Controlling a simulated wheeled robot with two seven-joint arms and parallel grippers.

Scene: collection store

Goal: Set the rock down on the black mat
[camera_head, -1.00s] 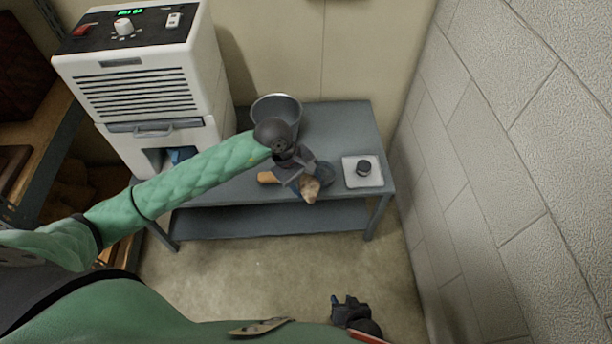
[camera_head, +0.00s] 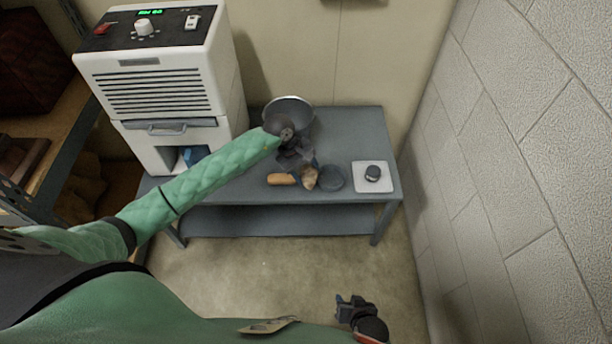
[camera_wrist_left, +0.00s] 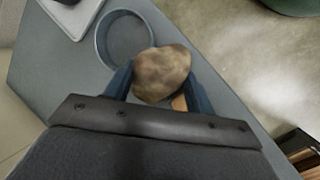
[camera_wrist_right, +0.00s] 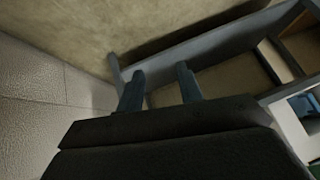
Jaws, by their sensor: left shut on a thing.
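The rock (camera_head: 309,180) is a brown, mottled lump. My left gripper (camera_head: 304,167) is shut on it, with one finger on each side in the left wrist view, where the rock (camera_wrist_left: 162,72) shows from above. It is over the grey table, just left of a round, dark blue-grey shallow dish (camera_head: 332,178). I cannot tell whether the rock touches the table. I cannot make out a flat black mat for certain. My right gripper (camera_head: 347,308) is low at the front, over the floor, away from the table; its fingers are apart and empty in the right wrist view (camera_wrist_right: 160,88).
An orange-brown piece (camera_head: 281,180) lies left of the rock. A grey bucket (camera_head: 290,103) stands behind my left gripper. A white square plate (camera_head: 362,187) with a dark round object (camera_head: 373,173) is at the right. A white machine (camera_head: 160,85) stands left; a block wall (camera_head: 500,170) bounds the right.

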